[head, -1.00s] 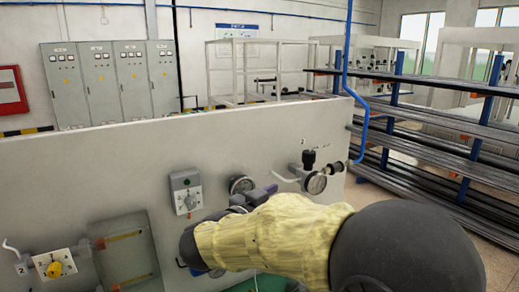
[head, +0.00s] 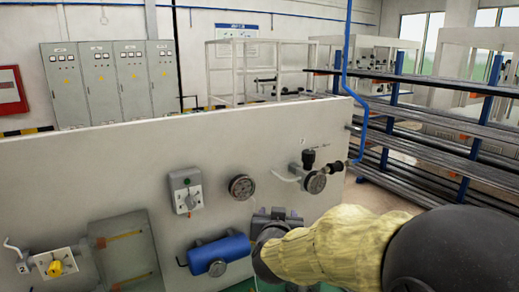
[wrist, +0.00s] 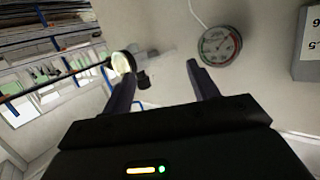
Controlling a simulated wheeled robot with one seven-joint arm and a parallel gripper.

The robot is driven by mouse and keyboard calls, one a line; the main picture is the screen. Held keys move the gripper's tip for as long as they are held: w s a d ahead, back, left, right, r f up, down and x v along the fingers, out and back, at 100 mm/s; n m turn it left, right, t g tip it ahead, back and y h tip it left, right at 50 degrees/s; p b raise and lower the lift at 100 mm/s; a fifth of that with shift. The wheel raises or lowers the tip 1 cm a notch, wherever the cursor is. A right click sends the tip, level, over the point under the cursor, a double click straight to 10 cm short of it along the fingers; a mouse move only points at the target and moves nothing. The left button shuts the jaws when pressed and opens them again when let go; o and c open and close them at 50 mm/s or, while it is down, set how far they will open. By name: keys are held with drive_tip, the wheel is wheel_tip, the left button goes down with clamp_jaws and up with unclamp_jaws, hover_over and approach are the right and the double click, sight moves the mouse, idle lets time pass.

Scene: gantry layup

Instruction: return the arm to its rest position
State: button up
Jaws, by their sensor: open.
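My gripper (head: 277,213) is at the lower middle of the head view, in front of the pale panel (head: 110,170), at the end of my arm in its yellow sleeve. In the wrist view, my gripper (wrist: 158,75) has its two dark fingers spread apart with nothing between them. A round gauge (wrist: 220,45) is beyond the right finger there, apart from it. In the head view, a round gauge (head: 242,187) on the panel is up and left of my gripper.
A blue cylinder (head: 219,255) is mounted on the panel just left of my gripper. A grey switch box (head: 186,191), a valve with a gauge (head: 315,180) and a yellow knob (head: 55,268) are also on the panel. A rack of long bars (head: 440,150) stands at right.

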drive_tip(key=s+d+f+g, duration=0.5)
drive_tip(key=s+f+g, duration=0.1)
drive_tip(key=s+f, duration=0.3)
drive_tip(key=s+d+f+n+g+y, duration=0.1)
drive_tip(key=s+d+f+g, duration=0.4)
drive_tip(key=s+f, duration=0.5)
drive_tip(key=shift+s+d+n+g+y, duration=0.35)
drive_tip(key=shift+s+g, duration=0.45)
drive_tip(key=shift+s, duration=0.35)
idle(1.4)
